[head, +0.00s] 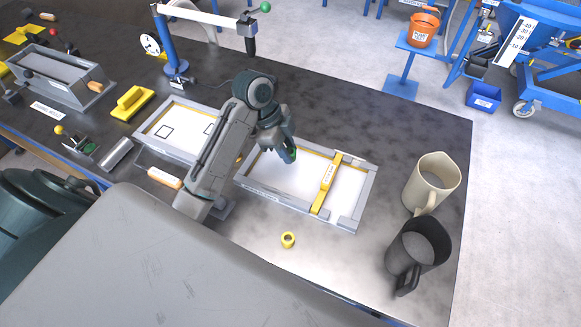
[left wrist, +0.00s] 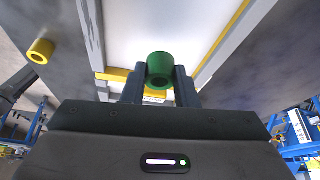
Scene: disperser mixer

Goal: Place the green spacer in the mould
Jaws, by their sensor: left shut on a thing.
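The green spacer (left wrist: 160,66) is a short hollow cylinder, held between the fingertips of my left gripper (left wrist: 159,82) in the left wrist view. In the head view my left gripper (head: 289,155) points down over the mould (head: 357,214), a grey rectangular frame with a white floor. The gripper is shut on the spacer, and only a little green shows there. A yellow bar (head: 326,185) lies across the mould to the right of the gripper. I cannot tell how high the spacer is above the floor. My right gripper is not in view.
A yellow spacer (head: 288,239) lies on the dark table in front of the mould; it also shows in the left wrist view (left wrist: 41,51). A beige mug (head: 432,184) and a dark mug (head: 418,254) stand at the right. A second tray (head: 150,144) lies left of the arm.

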